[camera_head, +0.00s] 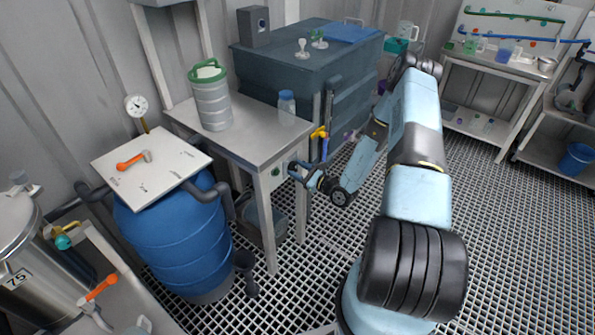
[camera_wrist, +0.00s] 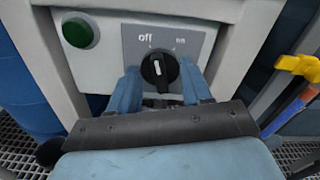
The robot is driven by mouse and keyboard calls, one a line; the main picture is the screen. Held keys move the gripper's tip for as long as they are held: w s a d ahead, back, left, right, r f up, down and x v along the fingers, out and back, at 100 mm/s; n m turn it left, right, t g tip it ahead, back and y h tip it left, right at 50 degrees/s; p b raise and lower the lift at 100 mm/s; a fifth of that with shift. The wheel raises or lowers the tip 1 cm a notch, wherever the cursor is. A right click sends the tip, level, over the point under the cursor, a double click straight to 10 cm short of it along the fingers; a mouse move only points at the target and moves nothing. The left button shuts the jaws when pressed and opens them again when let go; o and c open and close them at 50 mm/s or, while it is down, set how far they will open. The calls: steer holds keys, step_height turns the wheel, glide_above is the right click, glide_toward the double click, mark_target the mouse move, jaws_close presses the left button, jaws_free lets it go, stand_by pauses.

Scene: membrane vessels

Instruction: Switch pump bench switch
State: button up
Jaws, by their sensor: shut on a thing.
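The pump bench switch (camera_wrist: 160,68) is a round black knob on a grey plate marked "off" at upper left and "on" at upper right. Its white mark points nearly straight up, leaning slightly toward "off". My gripper (camera_wrist: 162,86) has one blue finger on each side of the knob and is shut on it. In the head view my gripper (camera_head: 298,170) is at the front of the metal bench (camera_head: 250,140), below its top. It hides the knob there. A green round button (camera_wrist: 80,33) is left of the plate.
A yellow-handled valve (camera_wrist: 298,66) on a pipe is close to the right of my gripper. A blue barrel (camera_head: 180,240) stands left of the bench. A metal canister (camera_head: 211,105) and a small bottle (camera_head: 287,107) stand on top. The grating floor (camera_head: 500,230) at right is clear.

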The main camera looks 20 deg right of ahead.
steer(key=shift+s+a+n, duration=0.1)
steer(key=shift+n, duration=1.2)
steer(key=o, duration=1)
steer(key=shift+o, duration=0.2)
steer(key=v, duration=1.3)
steer(key=shift+s+d, duration=0.25)
steer(key=shift+s, duration=0.1)
